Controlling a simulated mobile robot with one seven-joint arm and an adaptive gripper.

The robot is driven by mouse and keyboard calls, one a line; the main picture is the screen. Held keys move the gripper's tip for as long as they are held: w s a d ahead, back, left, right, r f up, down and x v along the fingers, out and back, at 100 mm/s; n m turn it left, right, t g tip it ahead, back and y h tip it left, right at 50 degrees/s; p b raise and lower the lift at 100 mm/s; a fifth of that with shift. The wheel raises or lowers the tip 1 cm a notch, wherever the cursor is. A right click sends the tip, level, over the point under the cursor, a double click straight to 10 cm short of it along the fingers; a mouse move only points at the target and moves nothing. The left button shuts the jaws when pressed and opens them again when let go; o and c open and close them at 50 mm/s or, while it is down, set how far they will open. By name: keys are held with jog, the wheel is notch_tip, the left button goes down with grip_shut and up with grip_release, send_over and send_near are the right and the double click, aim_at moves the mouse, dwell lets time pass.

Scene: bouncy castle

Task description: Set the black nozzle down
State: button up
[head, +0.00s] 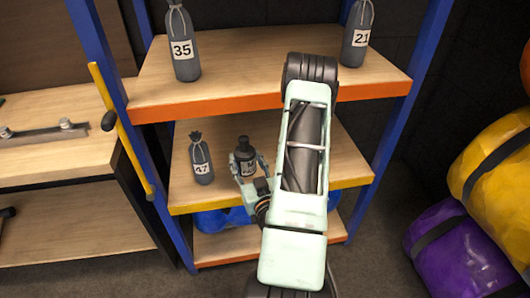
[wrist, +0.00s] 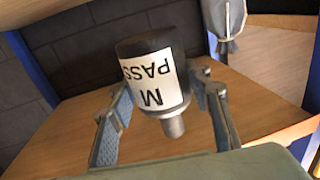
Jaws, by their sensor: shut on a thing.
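The black nozzle (head: 244,157) is a dark cylinder with a white label, held at the middle shelf (head: 335,165) of the rack. In the wrist view the nozzle (wrist: 152,85) shows its label with "M" and "PASS" upside down and a grey stub at one end. My gripper (head: 250,168) is shut on the nozzle, with one finger on each side of it in the wrist view (wrist: 160,90). The nozzle looks close to the shelf board, but I cannot tell whether it touches it.
A grey bag marked 47 (head: 202,160) stands left of the nozzle. Bags marked 35 (head: 183,45) and 21 (head: 357,35) stand on the upper shelf (head: 240,78), above my gripper. Blue rack posts (head: 98,70) flank the shelves. Blue items (head: 215,219) lie below.

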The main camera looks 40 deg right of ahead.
jog(key=shift+s+d+f, duration=0.15)
jog(key=shift+s+d, duration=0.1)
jog(key=shift+d, duration=0.05)
jog(key=shift+w+d+f+b, duration=0.1)
jog(key=shift+d+f+b, duration=0.05)
jog(key=shift+b, duration=0.3)
jog(key=w+d+f+b, duration=0.2)
jog(key=w+f+b, duration=0.1)
jog(key=w, duration=0.1)
jog(key=w+d+f+b, duration=0.1)
jog(key=w+f+b, duration=0.2)
jog(key=w+d+f+b, duration=0.2)
jog(key=w+f+b, duration=0.1)
jog(key=w, duration=0.1)
jog(key=shift+w+d, duration=0.35)
jog(key=shift+w+d+f+b, duration=0.15)
jog(key=shift+f+b, duration=0.35)
jog(key=shift+f, duration=0.4)
jog(key=shift+w+a+f+b, duration=0.1)
jog(key=shift+f+b, duration=0.4)
jog(key=shift+f, duration=0.4)
